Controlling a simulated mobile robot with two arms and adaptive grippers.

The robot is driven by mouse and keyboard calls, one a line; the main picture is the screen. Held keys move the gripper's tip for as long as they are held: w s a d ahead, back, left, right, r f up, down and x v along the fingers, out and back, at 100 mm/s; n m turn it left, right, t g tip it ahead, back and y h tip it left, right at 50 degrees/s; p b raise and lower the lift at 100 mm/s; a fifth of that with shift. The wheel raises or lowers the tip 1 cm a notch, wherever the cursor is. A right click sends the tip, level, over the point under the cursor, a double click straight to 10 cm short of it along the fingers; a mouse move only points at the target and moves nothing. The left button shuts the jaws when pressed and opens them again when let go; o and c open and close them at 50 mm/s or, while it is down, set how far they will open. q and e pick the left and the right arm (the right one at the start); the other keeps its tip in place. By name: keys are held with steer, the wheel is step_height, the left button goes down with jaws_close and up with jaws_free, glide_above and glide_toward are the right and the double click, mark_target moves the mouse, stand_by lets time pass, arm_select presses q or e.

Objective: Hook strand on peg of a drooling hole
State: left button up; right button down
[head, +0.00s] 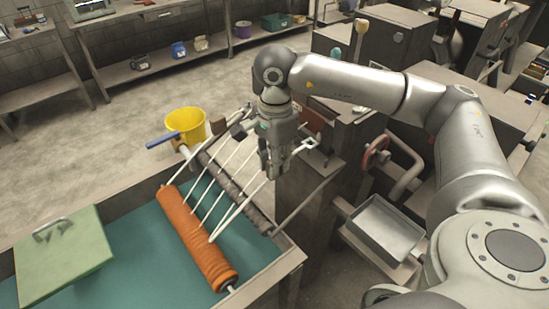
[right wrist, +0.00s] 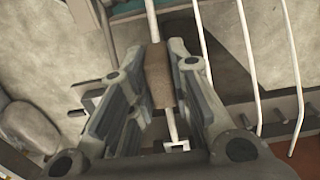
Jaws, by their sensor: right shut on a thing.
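My right gripper (head: 273,172) is over the right end of the row of strands. In the right wrist view it (right wrist: 158,90) is shut on a brown block (right wrist: 158,75), with a white strand (right wrist: 152,22) in line with it above and below. Below the block the white piece ends in a small white bracket (right wrist: 177,147). The holes and pegs are too small or hidden to tell apart. My left gripper is not in view.
A teal-floored trough (head: 150,238) lies under the roller, with a green box (head: 62,258) at its left. A yellow bucket (head: 187,124) stands behind. A metal tray (head: 382,228) and a red handwheel (head: 376,151) are at the right. Other strands (right wrist: 238,50) hang close beside my right fingers.

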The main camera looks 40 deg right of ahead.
steer(key=shift+b, duration=0.5)
stand_by(0.9)
steer(key=shift+f+b, duration=1.6)
steer(key=shift+b, duration=0.1)
stand_by(1.3)
steer(key=c, duration=1.3)
jaws_free()
steer(key=shift+o, duration=0.2)
steer(key=shift+r, duration=0.1)
step_height(320, 180, up, 12)
steer(key=shift+d+f, duration=0.1)
